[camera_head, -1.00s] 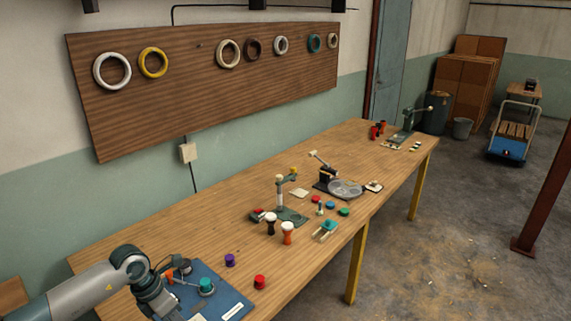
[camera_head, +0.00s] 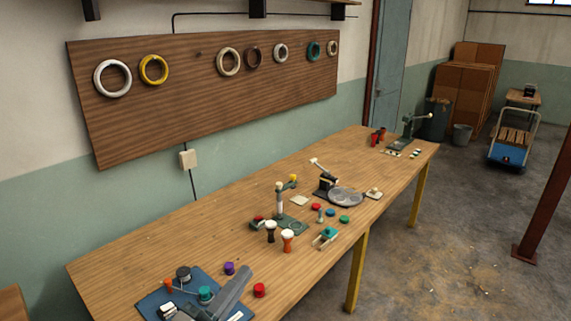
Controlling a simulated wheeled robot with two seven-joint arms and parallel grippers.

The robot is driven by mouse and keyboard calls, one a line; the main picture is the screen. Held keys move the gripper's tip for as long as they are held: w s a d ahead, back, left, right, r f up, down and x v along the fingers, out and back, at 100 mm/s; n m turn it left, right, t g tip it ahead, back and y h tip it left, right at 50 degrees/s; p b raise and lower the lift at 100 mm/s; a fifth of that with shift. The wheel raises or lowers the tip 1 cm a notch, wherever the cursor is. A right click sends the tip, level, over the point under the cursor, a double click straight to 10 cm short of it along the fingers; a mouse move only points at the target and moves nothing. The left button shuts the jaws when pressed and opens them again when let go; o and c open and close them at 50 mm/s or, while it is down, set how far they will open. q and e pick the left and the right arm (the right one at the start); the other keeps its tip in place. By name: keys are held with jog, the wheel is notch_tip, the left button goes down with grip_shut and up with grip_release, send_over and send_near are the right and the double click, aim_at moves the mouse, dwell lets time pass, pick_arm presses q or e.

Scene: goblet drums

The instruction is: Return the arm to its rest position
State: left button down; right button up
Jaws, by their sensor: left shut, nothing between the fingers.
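My left gripper (camera_head: 238,284) is at the bottom edge of the head view, over the blue board (camera_head: 147,304) at the table's near end. It looks shut, with nothing seen in it. It covers part of the board, and most of the arm behind it is out of frame. A teal drum piece (camera_head: 205,294) on the board is just left of the gripper. My right gripper is not in view.
A purple cup (camera_head: 229,268) and a red cup (camera_head: 259,290) stand near the gripper. Two goblet drums, one black (camera_head: 270,232) and one orange (camera_head: 287,241), stand beside a green press (camera_head: 291,225) farther along the wooden table (camera_head: 130,265).

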pick_arm(q)
jog(key=s+a+f+n+g+y, duration=0.2)
jog(key=s+a+f+n+y, duration=0.2)
jog(key=a+f+n+y, duration=0.3)
jog(key=s+a+f+n+g+y, duration=0.25)
jog(key=a+f+n+y, duration=0.3)
jog(key=f+n, duration=0.3)
jog(key=s+f+n+g, duration=0.25)
jog(key=s+f, duration=0.25)
jog(key=s, duration=0.3)
jog(key=s+f+n+g+h, duration=0.1)
jog(key=s+f+g, duration=0.3)
jog(key=s, duration=0.5)
jog(key=s+f+n+g, duration=0.1)
jog(key=s+f+g, duration=0.35)
jog(key=s, duration=0.35)
jog(key=s+f+b+x, duration=0.1)
jog(key=s+x, duration=0.2)
jog(key=x, duration=1.1)
jog(key=s+f+b+x, duration=0.15)
jog(key=s+x, duration=0.25)
jog(key=x, duration=1)
jog(key=s+a+f+g+b, duration=0.1)
jog(key=s+a+f+b, duration=0.1)
jog(key=s+f, duration=1.7)
jog(key=shift+a+f+g+b, duration=0.35)
jog(key=shift+a+f, duration=0.3)
jog(key=shift+f, duration=0.25)
